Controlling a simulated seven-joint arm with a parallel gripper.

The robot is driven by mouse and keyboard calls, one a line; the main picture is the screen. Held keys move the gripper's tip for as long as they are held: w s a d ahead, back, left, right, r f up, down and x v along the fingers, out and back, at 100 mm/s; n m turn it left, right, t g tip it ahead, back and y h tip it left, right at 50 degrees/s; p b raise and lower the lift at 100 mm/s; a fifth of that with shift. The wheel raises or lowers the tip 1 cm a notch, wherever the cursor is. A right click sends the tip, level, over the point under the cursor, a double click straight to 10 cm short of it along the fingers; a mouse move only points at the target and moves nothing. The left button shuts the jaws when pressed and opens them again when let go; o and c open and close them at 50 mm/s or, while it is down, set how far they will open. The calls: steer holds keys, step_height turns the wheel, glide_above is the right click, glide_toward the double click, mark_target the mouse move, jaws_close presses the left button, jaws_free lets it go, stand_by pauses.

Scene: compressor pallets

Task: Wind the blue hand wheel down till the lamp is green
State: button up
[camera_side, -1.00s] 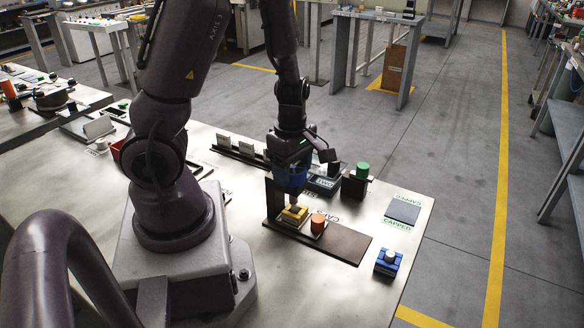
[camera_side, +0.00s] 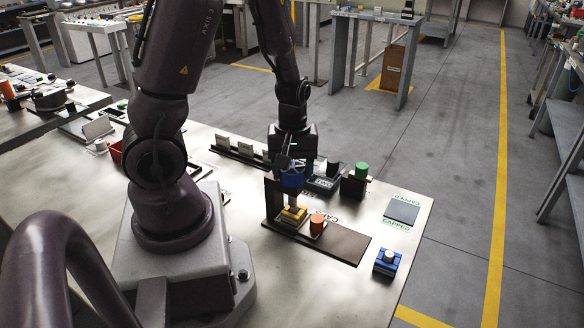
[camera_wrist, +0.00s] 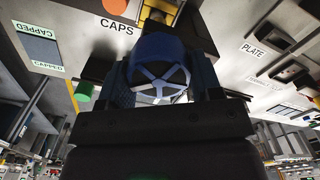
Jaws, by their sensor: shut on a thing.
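The blue hand wheel (camera_side: 291,179) sits on top of the press, above a yellow piece (camera_side: 293,214). In the wrist view the wheel (camera_wrist: 160,62) shows its blue rim and pale spokes. My gripper (camera_side: 291,169) points straight down and is shut on the wheel's rim, one finger on each side. A green cylinder (camera_side: 362,169) stands on a dark block right of the press, and shows in the wrist view (camera_wrist: 84,92). I cannot tell whether it is the lamp. The contact under the press is partly hidden.
An orange cap (camera_side: 317,224) stands right of the yellow piece on the dark base plate (camera_side: 343,244). A blue block with a white knob (camera_side: 388,261) is near the table's right edge. A dark pad (camera_side: 402,212) lies by the CAPPED labels. Dark holders stand behind.

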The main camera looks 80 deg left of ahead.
mark_target(294, 167)
steer(key=m, duration=0.4)
steer(key=shift+w+m, duration=0.1)
steer(key=shift+m, duration=0.2)
steer(key=shift+d+m, duration=0.1)
steer(key=shift+m, duration=1.5)
steer(key=o, duration=0.9)
step_height(294, 167, up, 13)
steer(key=shift+r, duration=0.1)
steer(key=shift+m, duration=0.3)
